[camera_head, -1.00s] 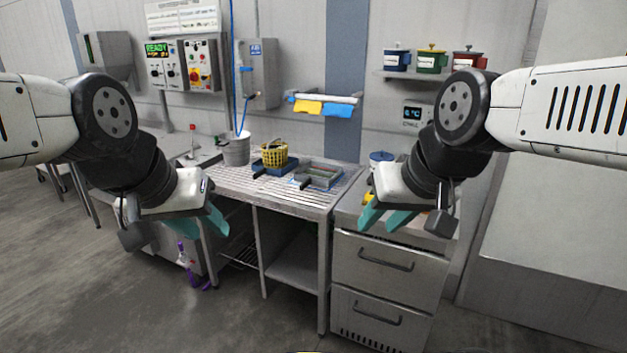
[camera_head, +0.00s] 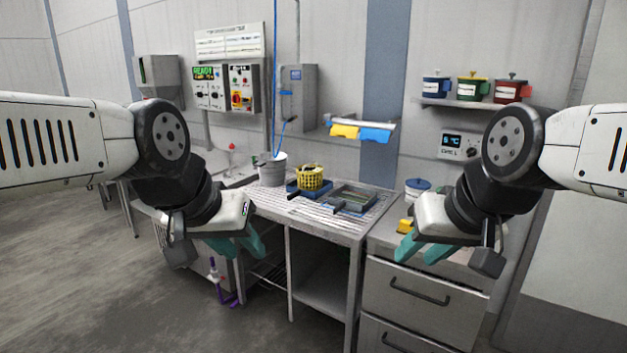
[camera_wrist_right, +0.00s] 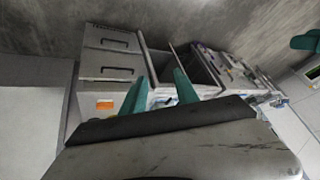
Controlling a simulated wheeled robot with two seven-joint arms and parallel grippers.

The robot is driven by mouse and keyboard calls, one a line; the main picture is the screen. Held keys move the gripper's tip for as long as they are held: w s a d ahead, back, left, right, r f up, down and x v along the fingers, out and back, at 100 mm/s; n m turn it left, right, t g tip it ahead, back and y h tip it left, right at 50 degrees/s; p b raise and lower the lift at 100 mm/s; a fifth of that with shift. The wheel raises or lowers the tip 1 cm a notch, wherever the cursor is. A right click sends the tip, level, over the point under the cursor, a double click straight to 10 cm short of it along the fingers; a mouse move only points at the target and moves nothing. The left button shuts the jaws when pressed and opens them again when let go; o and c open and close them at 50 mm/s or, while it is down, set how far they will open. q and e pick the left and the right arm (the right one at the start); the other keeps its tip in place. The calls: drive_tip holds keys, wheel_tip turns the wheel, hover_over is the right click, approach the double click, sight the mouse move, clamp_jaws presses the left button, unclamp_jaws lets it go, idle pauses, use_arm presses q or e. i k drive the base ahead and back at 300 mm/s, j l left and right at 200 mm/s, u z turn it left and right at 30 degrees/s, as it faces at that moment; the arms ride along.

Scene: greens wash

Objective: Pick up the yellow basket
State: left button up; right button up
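The yellow basket (camera_head: 311,178) stands upright in a blue tray (camera_head: 296,187) on the slatted metal table, in the head view. Dark contents show at its top. My left gripper (camera_head: 240,248) is in front of the table's left part, open and empty, apart from the basket. My right gripper (camera_head: 422,252) is in front of the drawer unit, open and empty, well to the right of the basket. In the right wrist view its two teal fingers (camera_wrist_right: 158,90) stand apart with nothing between them. The basket cannot be made out in that view.
A grey bucket (camera_head: 272,170) stands left of the basket, and a dark tray (camera_head: 354,197) lies to its right. A blue-lidded pot (camera_head: 417,187) stands on the drawer unit (camera_head: 418,296). Yellow and blue cloths (camera_head: 360,133) hang above the table. Floor at left is clear.

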sight(311, 182)
drive_tip(key=i+j, duration=0.2)
drive_tip(key=i, duration=0.35)
drive_tip(key=i+j+z, duration=0.1)
drive_tip(key=i+j, duration=0.15)
drive_tip(key=i, duration=0.25)
drive_tip(key=i+j, duration=0.25)
drive_tip(key=i, duration=0.25)
drive_tip(key=i+j+z, duration=0.1)
drive_tip(key=i+j, duration=0.15)
drive_tip(key=i, duration=0.3)
drive_tip(key=i+j, duration=0.3)
drive_tip(key=i, duration=0.2)
drive_tip(key=z, duration=0.05)
